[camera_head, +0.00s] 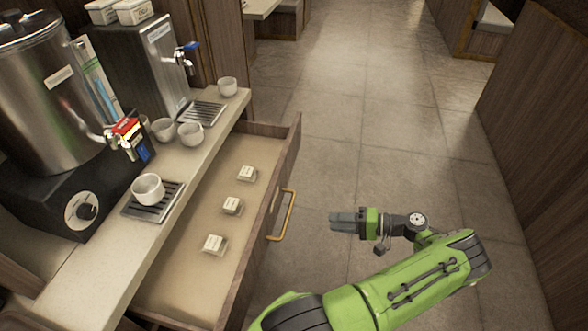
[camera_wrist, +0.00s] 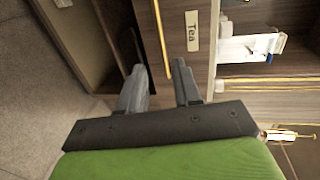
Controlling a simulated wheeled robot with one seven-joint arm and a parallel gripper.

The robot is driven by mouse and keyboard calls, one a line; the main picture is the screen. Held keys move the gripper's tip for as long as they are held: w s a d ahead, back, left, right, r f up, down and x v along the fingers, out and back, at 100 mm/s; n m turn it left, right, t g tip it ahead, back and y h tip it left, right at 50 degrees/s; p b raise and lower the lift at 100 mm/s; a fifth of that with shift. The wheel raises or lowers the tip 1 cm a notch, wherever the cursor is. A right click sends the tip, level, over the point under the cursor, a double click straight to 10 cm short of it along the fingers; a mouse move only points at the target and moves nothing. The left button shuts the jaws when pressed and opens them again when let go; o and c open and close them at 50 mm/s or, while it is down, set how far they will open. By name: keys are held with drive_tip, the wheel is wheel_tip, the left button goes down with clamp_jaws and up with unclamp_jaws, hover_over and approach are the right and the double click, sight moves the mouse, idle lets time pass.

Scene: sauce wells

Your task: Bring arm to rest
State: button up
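My gripper (camera_head: 336,222) hangs in the air to the right of the open drawer, over the floor, with its fingers pointing left in the head view. In the wrist view my gripper (camera_wrist: 159,68) has its two grey fingers apart, with nothing between them. The fingers are clear of the drawer's gold handle (camera_head: 286,215) in the head view. My green arm reaches in from the bottom of the head view and is bent at the elbow on the right.
The pulled-out drawer (camera_head: 167,290) holds three small white containers, one being the nearest container (camera_head: 214,244). The counter (camera_head: 85,275) carries a steel urn (camera_head: 50,100), a dispenser (camera_head: 140,60) and several white cups. Floor to the right is clear.

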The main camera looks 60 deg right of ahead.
drive_tip(key=w+a+r+n+g+p, duration=0.2)
drive_tip(key=w+a+r+n+g, duration=0.2)
drive_tip(key=w+a+r+g, duration=0.4)
drive_tip(key=w+a+r+n+g+p, duration=0.1)
drive_tip(key=w+a+r+n+g, duration=0.4)
drive_tip(key=w+r, duration=0.55)
drive_tip(key=s+a+r+n+h+p, duration=0.15)
drive_tip(key=a+r+h, duration=0.25)
drive_tip(key=a+r, duration=0.85)
drive_tip(key=s+a+r+n+t+h+p, duration=0.1)
drive_tip(key=s+a+r+n+t+p, duration=0.1)
drive_tip(key=s+a, duration=0.7)
wheel_tip(320, 180, up, 3)
drive_tip(key=shift+s+a+f+n+t, duration=0.1)
drive_tip(key=shift+s+a+n+t, duration=0.2)
drive_tip(key=shift+n+t, duration=0.55)
